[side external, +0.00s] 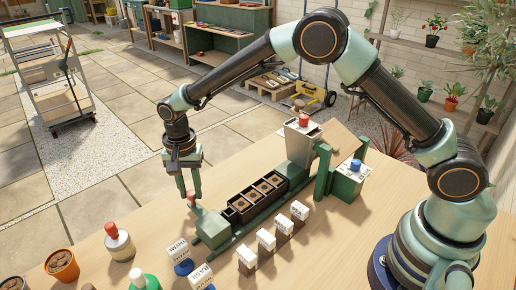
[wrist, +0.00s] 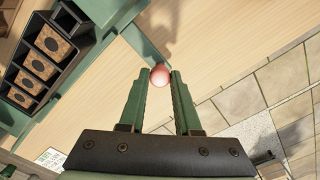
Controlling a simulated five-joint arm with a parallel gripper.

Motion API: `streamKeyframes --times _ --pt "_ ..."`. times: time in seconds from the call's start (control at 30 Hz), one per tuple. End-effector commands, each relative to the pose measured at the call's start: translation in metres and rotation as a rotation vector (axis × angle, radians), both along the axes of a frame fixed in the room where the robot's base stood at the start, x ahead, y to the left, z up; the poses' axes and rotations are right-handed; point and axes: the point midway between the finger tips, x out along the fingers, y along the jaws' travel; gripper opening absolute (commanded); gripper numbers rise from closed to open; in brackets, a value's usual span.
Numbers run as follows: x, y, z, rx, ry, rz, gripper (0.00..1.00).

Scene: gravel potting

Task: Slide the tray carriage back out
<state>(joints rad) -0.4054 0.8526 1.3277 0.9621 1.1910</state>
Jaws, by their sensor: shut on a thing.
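The tray carriage is a black tray (side external: 240,213) holding several square brown-filled pots, seated on a green rail base between two pale green blocks. It also shows at the upper left of the wrist view (wrist: 14,75). A small reddish knob (wrist: 160,76) sits at the near-left end of this assembly. My gripper (side external: 191,196) points down at that end, and its fingers are shut on the knob. In the wrist view my gripper (wrist: 160,84) has the round knob between its fingertips. The link from knob to carriage is mostly hidden.
Several white tags (side external: 266,240) line the near side. A terracotta pot (side external: 62,265) and a red-topped bottle (side external: 119,242) stand left.

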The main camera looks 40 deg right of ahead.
Motion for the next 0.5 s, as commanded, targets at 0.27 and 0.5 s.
streamKeyframes --times 0.27,0.5 --pt "0.0004 0.0107 0.0021 0.001 -0.002 0.002 0.00" --pt "0.0006 0.0105 0.0022 0.001 -0.002 0.002 0.00"
